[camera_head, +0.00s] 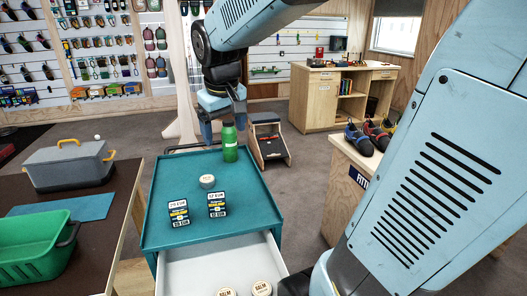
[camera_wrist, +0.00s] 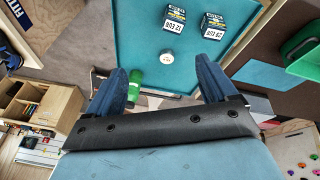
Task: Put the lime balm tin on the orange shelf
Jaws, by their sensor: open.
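Three round balm tins with pale lids show. Two more tins, a left one (camera_head: 227,292) and a right one (camera_head: 261,289), lie in the open white drawer, partly cut off by the picture edge. I cannot tell which tin is lime. I cannot make out an orange shelf. My gripper (camera_head: 223,122) is open and empty, above the cabinet's far end near the green bottle; its fingers also show in the wrist view (camera_wrist: 165,72).
A green bottle (camera_head: 229,142) stands at the cabinet's (camera_head: 255,205) far edge. A green basket (camera_head: 35,248) and grey toolbox (camera_head: 68,165) are on the left table. Shoes (camera_head: 360,140) sit right.

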